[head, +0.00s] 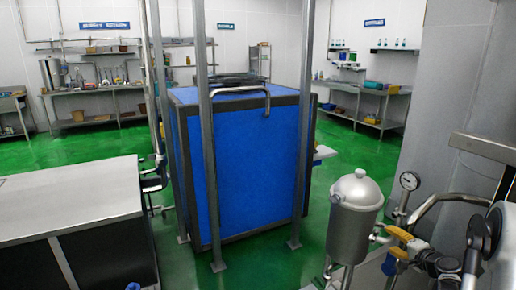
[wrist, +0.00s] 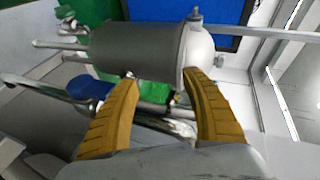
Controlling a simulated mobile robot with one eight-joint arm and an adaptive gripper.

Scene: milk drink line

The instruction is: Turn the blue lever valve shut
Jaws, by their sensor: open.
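The blue lever (wrist: 88,91) shows in the wrist view as a short flat blue handle on the metal pipework, to the left of my left finger. My gripper (wrist: 161,76) is open, its two yellow fingers apart, with pipework showing between them. Nothing is held. In the head view my gripper (head: 389,243) is at the lower right, beside the steel tank.
The steel tank (head: 356,206) with a domed lid stands close to my gripper; it also fills the upper middle of the wrist view (wrist: 135,50). A pressure gauge (head: 409,181) rises behind the fingers. A large blue cabinet (head: 255,165) and a counter (head: 65,205) stand left.

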